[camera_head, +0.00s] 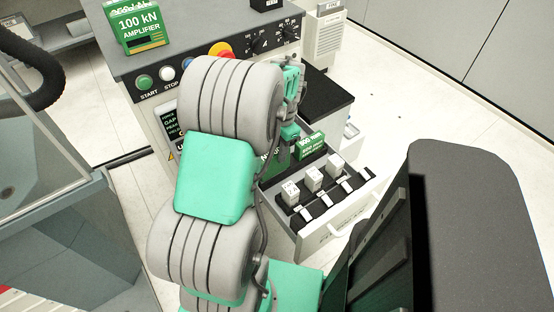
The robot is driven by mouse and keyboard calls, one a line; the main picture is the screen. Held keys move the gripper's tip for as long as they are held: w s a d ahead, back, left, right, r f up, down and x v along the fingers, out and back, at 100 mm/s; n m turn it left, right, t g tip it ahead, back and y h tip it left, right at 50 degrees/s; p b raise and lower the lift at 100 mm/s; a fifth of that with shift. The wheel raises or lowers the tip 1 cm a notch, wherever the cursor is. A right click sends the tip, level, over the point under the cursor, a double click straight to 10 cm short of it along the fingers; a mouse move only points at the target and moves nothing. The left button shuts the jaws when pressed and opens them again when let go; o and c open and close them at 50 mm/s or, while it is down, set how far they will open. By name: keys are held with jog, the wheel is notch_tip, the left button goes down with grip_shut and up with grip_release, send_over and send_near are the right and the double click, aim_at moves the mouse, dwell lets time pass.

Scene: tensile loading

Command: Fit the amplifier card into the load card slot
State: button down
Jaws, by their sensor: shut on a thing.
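A green card (274,163) shows just right of my arm, low over the drawer's left end. Its face is mostly hidden by the arm, and only part of its white lettering can be seen. My gripper (290,134) is at the end of the arm, largely hidden behind the wrist, and is shut on this card. Another green card (310,146) with white lettering sits to its right in the drawer. A green card marked 100 kN AMPLIFIER (139,27) stands upright on the console top at the upper left. I cannot make out the load card slot.
The open drawer (333,228) holds several white-topped pieces (313,179) in black holders. The console (190,45) carries start and stop buttons, a red knob (221,50) and dials. A dark grey body fills the lower right. A glazed guard stands at left.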

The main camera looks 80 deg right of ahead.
aim_at(275, 167)
jog(key=shift+w+d+f, duration=0.1)
jog(key=shift+d+f, duration=0.1)
jog(key=shift+f, duration=1.55)
jog(key=shift+f, duration=0.1)
jog(key=c, duration=1.1)
grip_release()
